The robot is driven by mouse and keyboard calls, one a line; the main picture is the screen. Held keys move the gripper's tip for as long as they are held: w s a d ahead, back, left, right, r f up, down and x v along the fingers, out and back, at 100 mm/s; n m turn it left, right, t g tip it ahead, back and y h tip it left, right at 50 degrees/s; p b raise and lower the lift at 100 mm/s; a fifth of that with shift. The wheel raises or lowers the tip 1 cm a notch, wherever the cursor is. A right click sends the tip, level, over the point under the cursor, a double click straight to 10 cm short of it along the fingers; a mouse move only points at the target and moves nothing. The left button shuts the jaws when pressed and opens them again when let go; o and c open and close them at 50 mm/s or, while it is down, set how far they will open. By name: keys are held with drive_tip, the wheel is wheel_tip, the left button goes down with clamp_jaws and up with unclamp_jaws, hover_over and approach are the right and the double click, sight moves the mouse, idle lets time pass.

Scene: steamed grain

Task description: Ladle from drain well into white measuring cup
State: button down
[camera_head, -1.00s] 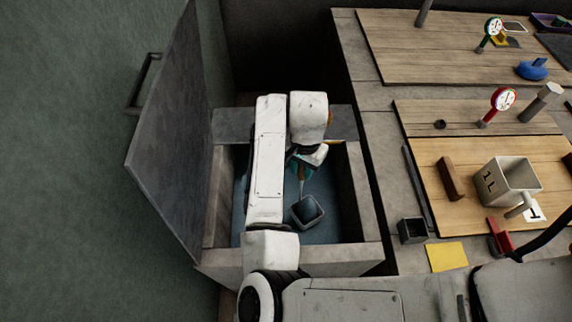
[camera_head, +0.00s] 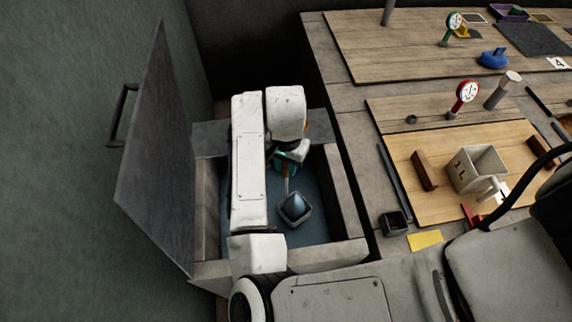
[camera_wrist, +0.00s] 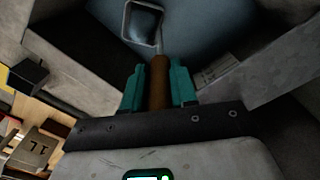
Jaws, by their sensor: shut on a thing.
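The ladle has a square dark bowl (camera_head: 294,209) and a brown handle (camera_wrist: 159,82). My gripper (camera_wrist: 159,88) has teal fingers and is shut on the ladle's handle; it also shows, partly hidden by my arm, in the head view (camera_head: 285,165). The bowl hangs inside the drain well (camera_head: 347,200), over its bluish floor, and looks bluish inside; I cannot tell how full it is. The white measuring cup (camera_head: 467,178), marked 1L, stands upright on a wooden board to the right of the well. The cup also shows at the lower left of the wrist view (camera_wrist: 36,150).
The well's grey lid (camera_head: 160,150) stands open on the left. A small black box (camera_head: 393,224) and a yellow square (camera_head: 425,240) lie between well and cup. A brown block (camera_head: 425,171) stands left of the cup.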

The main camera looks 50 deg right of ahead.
wheel_tip(320, 180, up, 19)
drive_tip(key=p, duration=1.4)
idle(0.7)
drive_tip(key=shift+r, duration=0.1)
drive_tip(key=shift+s, duration=0.1)
idle(0.3)
